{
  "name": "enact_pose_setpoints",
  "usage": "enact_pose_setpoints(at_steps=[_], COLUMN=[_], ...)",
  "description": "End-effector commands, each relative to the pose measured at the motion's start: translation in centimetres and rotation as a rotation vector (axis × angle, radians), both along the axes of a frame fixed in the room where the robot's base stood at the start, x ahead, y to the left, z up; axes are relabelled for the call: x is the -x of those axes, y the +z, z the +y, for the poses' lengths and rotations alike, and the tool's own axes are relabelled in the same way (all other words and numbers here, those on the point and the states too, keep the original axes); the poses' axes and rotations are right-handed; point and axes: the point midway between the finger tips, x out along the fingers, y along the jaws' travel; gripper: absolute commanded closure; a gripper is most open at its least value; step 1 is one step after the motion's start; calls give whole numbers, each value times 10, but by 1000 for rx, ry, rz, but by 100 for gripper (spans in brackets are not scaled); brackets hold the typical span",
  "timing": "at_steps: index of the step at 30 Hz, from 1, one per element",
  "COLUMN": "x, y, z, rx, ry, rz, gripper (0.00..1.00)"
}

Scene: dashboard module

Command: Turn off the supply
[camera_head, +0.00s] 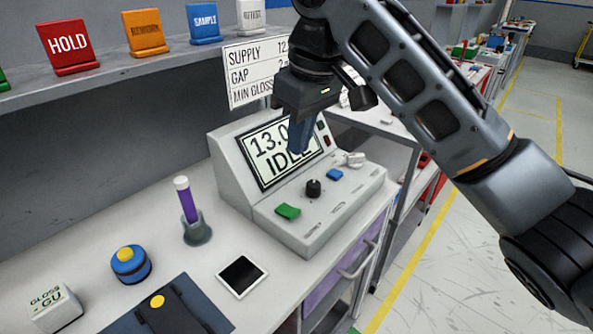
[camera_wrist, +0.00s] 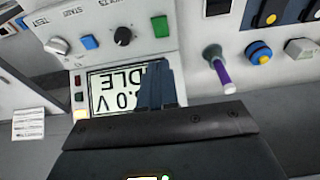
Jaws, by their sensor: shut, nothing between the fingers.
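The grey supply console (camera_head: 232,176) stands on the bench, its screen (camera_head: 284,150) reading 13.0 and IDLE. The screen also shows upside down in the wrist view (camera_wrist: 115,93).
A purple tube (camera_head: 187,203) stands in a holder left of the console. A shelf (camera_head: 110,82) with coloured signs runs above.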

Motion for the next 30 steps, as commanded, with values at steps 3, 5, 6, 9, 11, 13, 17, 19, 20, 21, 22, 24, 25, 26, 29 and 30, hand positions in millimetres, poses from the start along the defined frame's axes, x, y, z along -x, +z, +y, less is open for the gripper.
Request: enact_pose_setpoints(at_steps=[3, 5, 6, 9, 11, 13, 17, 19, 20, 21, 22, 24, 25, 26, 29, 30], x=[-1, -2, -4, -6, -8, -9, -11, -9, -9, -8, -8, -7, -7, -7, -7, -7], y=[-18, -26, -33, -53, -64, -78, -100, -110, -114, -118, -121, -126, -128, -129, -132, -132], z=[3, 5, 5, 8, 10, 13, 13, 12, 11, 11, 11, 10, 9, 9, 9, 9], rx=[-2, 0, 1, 0, 1, 2, 1, 0, 0, -1, 0, 0, 0, 0, -1, -1], ry=[0, 1, -1, -1, -1, -2, -1, -1, -1, -1, 0, 0, 0, -1, 0, 0], rz=[5, 4, 4, 4, 4, 4, 4, 3, 3, 2, 1, 1, 1, 2, 1, 1], gripper=[100, 100, 100, 100, 100, 100, 100, 100, 100, 100, 100, 100, 100, 100, 100, 100])
